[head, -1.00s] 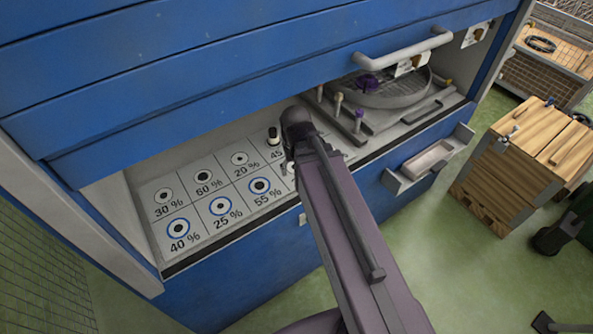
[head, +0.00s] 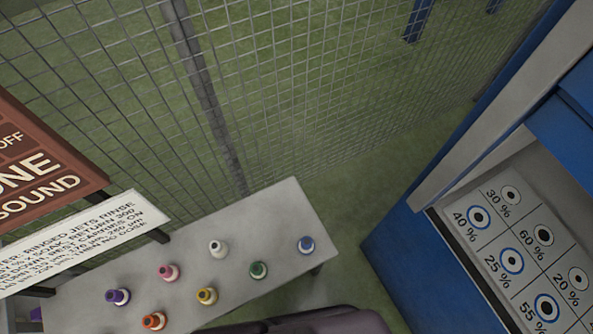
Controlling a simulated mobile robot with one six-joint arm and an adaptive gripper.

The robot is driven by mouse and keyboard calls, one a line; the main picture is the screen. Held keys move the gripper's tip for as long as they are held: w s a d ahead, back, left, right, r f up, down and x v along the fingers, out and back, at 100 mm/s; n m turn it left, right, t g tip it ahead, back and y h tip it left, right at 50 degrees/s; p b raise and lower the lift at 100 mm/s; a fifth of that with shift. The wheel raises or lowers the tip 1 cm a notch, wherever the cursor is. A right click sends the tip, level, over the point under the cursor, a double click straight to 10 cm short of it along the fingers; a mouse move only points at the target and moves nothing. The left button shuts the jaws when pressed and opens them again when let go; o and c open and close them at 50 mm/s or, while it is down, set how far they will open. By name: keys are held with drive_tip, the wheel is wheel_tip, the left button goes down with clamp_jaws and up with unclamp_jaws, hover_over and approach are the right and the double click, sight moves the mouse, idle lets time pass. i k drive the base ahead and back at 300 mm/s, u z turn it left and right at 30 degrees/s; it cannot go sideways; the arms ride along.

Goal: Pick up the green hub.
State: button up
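The green hub (head: 258,270) stands on a grey table (head: 290,207) in the lower part of the head view. It is a small green piece with a pale ring around its top. It stands between the yellow hub (head: 207,296) and the blue hub (head: 306,245). Part of my arm shows at the bottom edge, just below the green hub in the picture. My gripper is not in view.
White (head: 217,249), pink (head: 168,273), purple (head: 118,297) and orange (head: 153,321) hubs share the table. A wire fence (head: 290,90) runs behind it. Signs (head: 85,240) stand at left. The blue cabinet (head: 400,255) with its percentage-marked panel (head: 487,245) is at right.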

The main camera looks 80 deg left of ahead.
sight(258, 269)
drive_tip(key=u, duration=0.45)
drive_tip(key=k, duration=0.5)
drive_tip(key=u, duration=2.65)
